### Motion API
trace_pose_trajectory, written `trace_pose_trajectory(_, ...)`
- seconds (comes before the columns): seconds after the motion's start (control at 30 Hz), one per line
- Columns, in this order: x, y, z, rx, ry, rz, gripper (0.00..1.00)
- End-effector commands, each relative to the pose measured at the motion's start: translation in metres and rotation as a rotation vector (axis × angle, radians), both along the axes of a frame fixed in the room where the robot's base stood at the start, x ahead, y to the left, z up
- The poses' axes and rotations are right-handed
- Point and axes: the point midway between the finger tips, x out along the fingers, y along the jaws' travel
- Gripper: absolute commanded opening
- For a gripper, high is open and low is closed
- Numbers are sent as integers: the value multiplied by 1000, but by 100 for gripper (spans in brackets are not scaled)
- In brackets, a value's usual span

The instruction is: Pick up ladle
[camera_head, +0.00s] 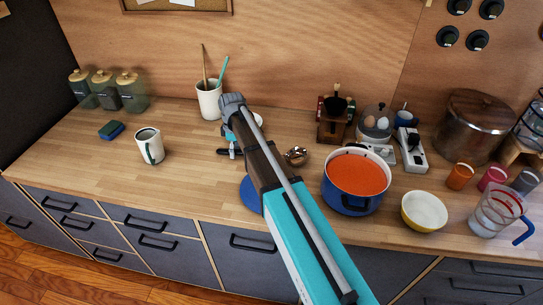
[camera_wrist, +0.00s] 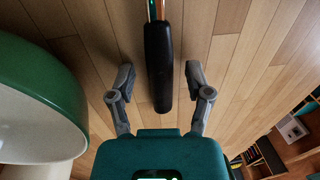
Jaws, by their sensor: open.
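The ladle lies on the wooden counter. Its metal bowl (camera_head: 296,156) shows just right of my arm, and a black handle end shows to the left of the arm; the middle is hidden behind the arm. In the wrist view the black handle (camera_wrist: 158,65) runs between my fingers, with a coppery shaft above it at the top edge. My gripper (camera_wrist: 158,78) is open, one finger on each side of the handle with a gap on both sides. In the head view my gripper (camera_head: 229,151) is low over the counter, partly hidden by my arm.
A blue pot (camera_head: 352,204) of orange soup and a yellow bowl (camera_head: 424,211) stand to the right. A white utensil cup (camera_head: 209,102) stands behind. A white and green mug (camera_head: 149,149) stands left. A large green-rimmed rounded thing (camera_wrist: 45,95) fills the wrist view's left side.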

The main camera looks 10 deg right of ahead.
Motion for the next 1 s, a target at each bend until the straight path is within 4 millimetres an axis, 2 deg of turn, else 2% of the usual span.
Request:
trace_pose_trajectory(0.03, 0, 0, 0, 0, 0, 0, 62)
trace_pose_trajectory(0.07, 0, 0, 0, 0, 0, 0, 56)
trace_pose_trajectory(0.37, 0, 0, 0, 0, 0, 0, 0)
trace_pose_trajectory(0.77, 0, -1, 0, 0, 0, -1, 0)
trace_pose_trajectory(1.0, 0, -1, 7, 0, 0, -1, 0)
